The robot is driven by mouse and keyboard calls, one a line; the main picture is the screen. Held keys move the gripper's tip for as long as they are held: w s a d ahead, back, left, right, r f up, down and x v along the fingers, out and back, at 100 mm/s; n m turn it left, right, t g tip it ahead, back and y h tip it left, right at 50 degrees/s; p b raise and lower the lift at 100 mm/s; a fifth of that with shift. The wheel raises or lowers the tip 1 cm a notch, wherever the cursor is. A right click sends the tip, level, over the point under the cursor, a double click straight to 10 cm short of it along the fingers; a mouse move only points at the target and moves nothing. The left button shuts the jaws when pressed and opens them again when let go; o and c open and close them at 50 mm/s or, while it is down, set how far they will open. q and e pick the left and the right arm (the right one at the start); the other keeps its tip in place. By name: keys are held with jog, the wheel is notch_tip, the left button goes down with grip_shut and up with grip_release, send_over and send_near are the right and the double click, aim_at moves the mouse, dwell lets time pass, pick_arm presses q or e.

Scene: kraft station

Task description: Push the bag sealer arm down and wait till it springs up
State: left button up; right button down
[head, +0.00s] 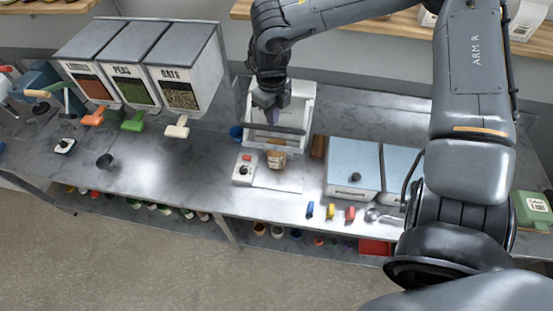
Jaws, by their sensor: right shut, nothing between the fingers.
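The bag sealer (306,105) is a white frame on the counter at the middle of the head view. Its dark sealer arm (290,129) runs as a bar across the front of the frame. My right gripper (272,115) is shut and empty, pointing down at the sealer just above the bar. I cannot tell whether its fingertips touch the bar. A small brown kraft bag (277,160) stands just in front of the sealer, below the bar. My right gripper and wrist hide part of the sealer's left side. My left gripper is not in view.
A white box with a red button and a dark knob (245,169) sits left of the bag. Three dispensers (145,60) stand at left, and a blue-lidded bin (353,165) at right. Small coloured items (331,211) lie near the front edge. The counter left of centre is mostly clear.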

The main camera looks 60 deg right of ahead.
jog(key=shift+f, duration=0.2)
jog(key=shift+s+a+f+b, duration=0.1)
jog(key=shift+a+f+b, duration=0.15)
jog(key=shift+f+b, duration=0.35)
jog(key=shift+s+a+f+b, duration=0.1)
jog(key=shift+a+f+b, duration=0.15)
jog(key=shift+f+b, duration=0.45)
jog(key=shift+a+f, duration=0.1)
